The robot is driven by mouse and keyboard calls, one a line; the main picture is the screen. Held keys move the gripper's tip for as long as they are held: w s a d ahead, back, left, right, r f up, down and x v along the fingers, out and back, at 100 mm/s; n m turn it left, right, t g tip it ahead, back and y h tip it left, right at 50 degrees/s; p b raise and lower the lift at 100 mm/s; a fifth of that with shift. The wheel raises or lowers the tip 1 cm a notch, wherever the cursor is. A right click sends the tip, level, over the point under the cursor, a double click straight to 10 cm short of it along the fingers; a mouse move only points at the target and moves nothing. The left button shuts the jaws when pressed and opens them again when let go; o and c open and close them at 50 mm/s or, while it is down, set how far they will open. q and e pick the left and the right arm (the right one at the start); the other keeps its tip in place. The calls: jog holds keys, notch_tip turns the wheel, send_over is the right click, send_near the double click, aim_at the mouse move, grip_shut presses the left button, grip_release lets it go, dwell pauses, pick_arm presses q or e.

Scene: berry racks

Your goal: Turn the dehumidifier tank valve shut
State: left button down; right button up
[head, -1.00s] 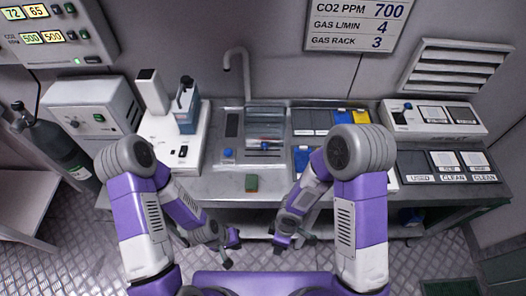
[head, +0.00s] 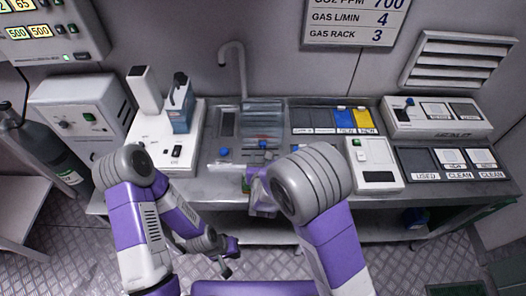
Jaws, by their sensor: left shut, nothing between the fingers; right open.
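No part is clearly marked as a dehumidifier, and I cannot make out a tank valve. A dark gas cylinder (head: 42,135) stands at the far left, beside a white box (head: 86,116) with a knob and a green light. My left gripper (head: 228,261) is shut and empty, low in front of the bench and well apart from both. My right gripper (head: 262,200) is at the bench's front edge below the sink. Its fingers are mostly hidden by its own arm; it is open.
The steel bench (head: 215,186) runs across, with a tap (head: 232,46) and a rack (head: 262,122) at the sink. A white instrument (head: 160,139) stands left of the sink. Another white device (head: 373,164) and labelled trays (head: 425,176) are at the right.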

aim_at(263, 146)
jog(key=x, duration=0.6)
jog(key=shift+w+f+b, duration=0.1)
jog(key=shift+f+b, duration=0.05)
jog(key=shift+b, duration=0.25)
grip_shut()
